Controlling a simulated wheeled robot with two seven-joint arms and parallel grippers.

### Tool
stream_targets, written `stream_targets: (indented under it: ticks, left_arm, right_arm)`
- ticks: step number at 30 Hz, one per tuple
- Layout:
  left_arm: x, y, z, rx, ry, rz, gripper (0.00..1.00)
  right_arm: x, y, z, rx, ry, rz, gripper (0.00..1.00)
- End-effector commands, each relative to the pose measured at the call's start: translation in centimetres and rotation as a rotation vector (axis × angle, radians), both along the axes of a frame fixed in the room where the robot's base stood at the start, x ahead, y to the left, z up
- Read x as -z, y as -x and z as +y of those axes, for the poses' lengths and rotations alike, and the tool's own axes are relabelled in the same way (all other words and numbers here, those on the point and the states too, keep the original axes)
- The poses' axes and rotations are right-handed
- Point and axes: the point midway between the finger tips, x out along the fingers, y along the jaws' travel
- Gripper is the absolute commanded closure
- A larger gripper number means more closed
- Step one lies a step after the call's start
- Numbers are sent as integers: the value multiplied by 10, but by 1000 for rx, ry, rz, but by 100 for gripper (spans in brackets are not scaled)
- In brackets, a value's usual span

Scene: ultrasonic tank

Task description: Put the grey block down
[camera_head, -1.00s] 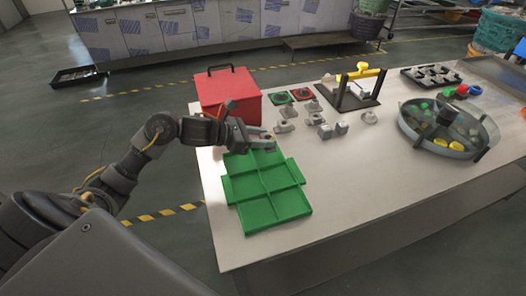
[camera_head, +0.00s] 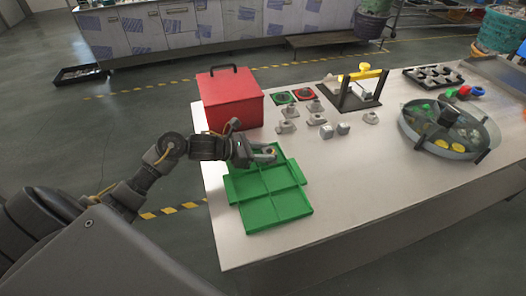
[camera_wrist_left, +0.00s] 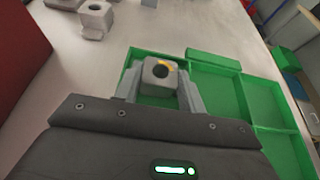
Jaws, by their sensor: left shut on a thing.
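My left gripper (camera_head: 265,154) is shut on a grey block at the far end of the green tray. In the left wrist view the grey block (camera_wrist_left: 159,74) shows between the two fingers, with a dark round hole and a yellow mark on top. The gripper (camera_wrist_left: 160,88) holds it over or in a far corner compartment of the green tray (camera_wrist_left: 230,92); I cannot tell whether the block touches the tray floor. In the head view the green tray (camera_head: 267,180) lies near the table's left edge, its other visible compartments empty. My right gripper is not in view.
A red box (camera_head: 230,100) with a black handle stands behind the tray. Several grey parts (camera_head: 315,107) stand right of it, near a yellow-handled fixture (camera_head: 361,90). A round clear-walled tank (camera_head: 449,130) is at the right. The table (camera_head: 365,175) is bare right of the tray.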

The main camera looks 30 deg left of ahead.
Motion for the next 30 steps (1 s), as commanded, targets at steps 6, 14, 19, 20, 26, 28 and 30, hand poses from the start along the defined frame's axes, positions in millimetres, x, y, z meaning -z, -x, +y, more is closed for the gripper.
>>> stream_targets:
  ticks: [6, 14, 19, 20, 26, 28, 30]
  left_arm:
    - [1, 0, 0, 0, 0, 0, 51]
    - [-5, 0, 0, 0, 1, 1, 51]
    - [-8, 20, 18, 1, -6, 0, 51]
    - [-11, 25, 23, 0, -8, 1, 51]
    - [-27, 55, 50, -2, -6, 1, 51]
    - [-32, 64, 57, 2, -7, 2, 51]
    - [-37, 71, 63, -1, -3, 3, 51]
  right_arm:
    - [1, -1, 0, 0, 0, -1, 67]
    - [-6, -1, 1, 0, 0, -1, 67]
    - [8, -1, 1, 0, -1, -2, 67]
    - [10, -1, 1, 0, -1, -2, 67]
    - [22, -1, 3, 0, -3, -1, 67]
    - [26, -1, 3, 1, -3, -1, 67]
    - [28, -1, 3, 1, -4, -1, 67]
